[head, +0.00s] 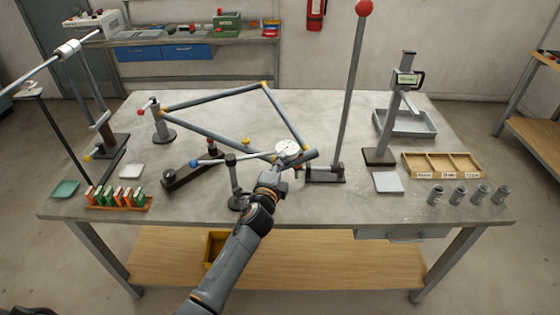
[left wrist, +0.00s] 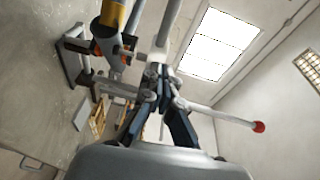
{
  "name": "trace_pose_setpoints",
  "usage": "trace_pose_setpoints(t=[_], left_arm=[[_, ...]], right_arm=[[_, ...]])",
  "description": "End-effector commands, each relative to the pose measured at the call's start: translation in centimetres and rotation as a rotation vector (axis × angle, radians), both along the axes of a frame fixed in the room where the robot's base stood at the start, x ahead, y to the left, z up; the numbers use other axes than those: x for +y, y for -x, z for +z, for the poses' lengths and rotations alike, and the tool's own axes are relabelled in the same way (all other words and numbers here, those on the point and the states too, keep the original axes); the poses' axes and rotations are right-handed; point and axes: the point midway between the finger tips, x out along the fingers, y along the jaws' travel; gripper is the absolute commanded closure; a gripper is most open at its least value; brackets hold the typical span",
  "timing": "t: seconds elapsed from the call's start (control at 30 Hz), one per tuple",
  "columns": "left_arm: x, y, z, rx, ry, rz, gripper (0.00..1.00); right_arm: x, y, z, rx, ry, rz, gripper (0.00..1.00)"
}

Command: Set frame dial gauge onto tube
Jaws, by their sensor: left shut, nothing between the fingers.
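The bicycle frame (head: 205,123) of grey tubes with yellow joints lies on the jig. The white round dial gauge (head: 288,147) sits at the frame's near right corner, against the end of the tube; whether it is seated on it I cannot tell. My left gripper (head: 270,179) is just below and left of the gauge, shut and empty. In the left wrist view the closed fingers (left wrist: 160,80) point up beside a grey tube with a yellow band (left wrist: 113,14). The gauge's face is not clear there. My right gripper is not in view.
A tall lever with a red ball (head: 365,8) stands right of the gauge. A clamp post (head: 232,180) is close left of my arm. A height gauge (head: 390,120), a wooden tray (head: 442,153) and small grey cylinders (head: 458,194) are at right. Coloured blocks (head: 115,196) stand at left.

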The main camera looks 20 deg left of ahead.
Motion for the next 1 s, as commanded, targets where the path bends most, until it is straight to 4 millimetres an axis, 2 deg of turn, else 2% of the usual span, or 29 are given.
trace_pose_setpoints(t=[0.17, 0.5, 1.0], left_arm=[[0.0, 0.0, 0.0, 0.0, 0.0, 0.002, 1.0], [0.3, -1.5, -0.3, -0.002, 0.002, 0.103, 1.0], [0.5, -1.7, 0.3, -0.003, -0.001, 0.119, 1.0]], right_arm=[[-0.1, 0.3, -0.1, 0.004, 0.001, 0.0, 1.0], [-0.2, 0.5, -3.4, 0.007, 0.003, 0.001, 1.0], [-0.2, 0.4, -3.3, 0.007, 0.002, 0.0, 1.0]])
